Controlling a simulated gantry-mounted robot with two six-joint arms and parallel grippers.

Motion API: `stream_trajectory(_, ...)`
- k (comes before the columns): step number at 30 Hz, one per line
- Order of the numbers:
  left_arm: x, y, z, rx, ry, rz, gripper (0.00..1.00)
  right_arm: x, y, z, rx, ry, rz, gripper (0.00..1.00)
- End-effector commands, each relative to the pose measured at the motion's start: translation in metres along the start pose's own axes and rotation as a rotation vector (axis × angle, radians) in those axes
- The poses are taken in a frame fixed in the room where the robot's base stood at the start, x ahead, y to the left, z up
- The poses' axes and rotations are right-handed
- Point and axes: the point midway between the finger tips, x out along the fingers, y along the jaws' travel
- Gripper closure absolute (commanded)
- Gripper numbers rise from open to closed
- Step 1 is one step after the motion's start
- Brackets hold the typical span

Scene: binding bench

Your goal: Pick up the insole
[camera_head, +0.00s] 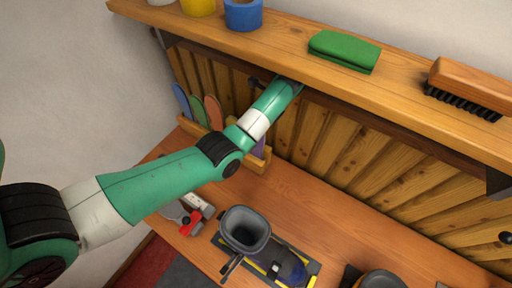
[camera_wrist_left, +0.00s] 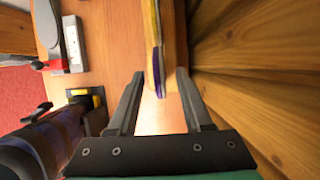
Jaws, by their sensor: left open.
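Several insoles stand upright in a wooden rack (camera_head: 254,162) against the plank wall: a blue one (camera_head: 181,101), a green one (camera_head: 197,111), an orange one (camera_head: 213,112) and a purple one (camera_head: 259,146) at the right end, partly hidden by my arm. In the left wrist view the purple insole (camera_wrist_left: 158,72) shows edge-on as a thin strip. My left gripper (camera_wrist_left: 161,75) is open, with that strip between its fingertips in the picture; I cannot tell whether they touch it. In the head view its fingers are hidden. My right gripper is not in view.
A shelf (camera_head: 290,50) runs above the rack, carrying a green block (camera_head: 344,50), a brush (camera_head: 468,84) and rolls. On the bench stand a dark boot (camera_head: 245,229) on a mat and a red-and-grey tool (camera_head: 187,219). The bench between the boot and wall is clear.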

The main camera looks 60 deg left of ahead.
Motion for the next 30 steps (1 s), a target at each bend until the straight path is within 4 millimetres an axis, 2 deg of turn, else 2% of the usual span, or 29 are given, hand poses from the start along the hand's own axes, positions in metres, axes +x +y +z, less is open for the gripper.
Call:
stream_trajectory(1, 0.02, 0.0, -0.004, -0.002, 0.0, 0.001, 0.5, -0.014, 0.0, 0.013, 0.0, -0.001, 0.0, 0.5)
stream_trajectory(3, 0.028, 0.0, -0.003, -0.001, 0.0, 0.0, 0.5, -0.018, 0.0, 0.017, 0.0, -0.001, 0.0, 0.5)
stream_trajectory(10, 0.033, 0.001, 0.0, 0.001, -0.001, 0.002, 0.5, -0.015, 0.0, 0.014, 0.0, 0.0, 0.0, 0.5)
stream_trajectory(18, 0.075, 0.003, 0.0, 0.0, -0.001, 0.002, 0.5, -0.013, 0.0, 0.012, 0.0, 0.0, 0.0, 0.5)
stream_trajectory(26, 0.08, 0.002, 0.0, 0.0, 0.0, -0.001, 0.5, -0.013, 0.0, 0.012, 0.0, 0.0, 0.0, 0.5)
stream_trajectory(30, 0.079, 0.002, -0.001, 0.0, 0.0, -0.001, 0.75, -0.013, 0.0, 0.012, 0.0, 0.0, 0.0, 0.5)
